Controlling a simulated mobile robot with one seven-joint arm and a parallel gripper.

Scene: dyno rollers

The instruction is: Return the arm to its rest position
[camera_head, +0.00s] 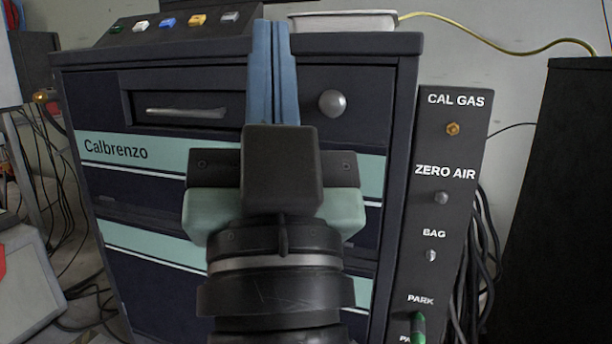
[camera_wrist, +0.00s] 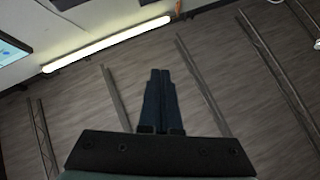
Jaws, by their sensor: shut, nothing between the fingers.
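My gripper (camera_head: 272,30) points up in front of the dark Calbrenzo cabinet (camera_head: 110,217) in the head view. Its two blue fingers lie together, shut and empty. The wrist and gripper body hide the middle of the cabinet front. In the wrist view my gripper (camera_wrist: 159,75) shows its fingers closed against a background of ceiling beams, with nothing between or touching the tips.
A dark panel (camera_head: 437,215) with CAL GAS, ZERO AIR, BAG and PARK ports stands right of the cabinet, a green-ended plug (camera_head: 418,328) at PARK. A lit lamp (camera_wrist: 105,45) shows overhead.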

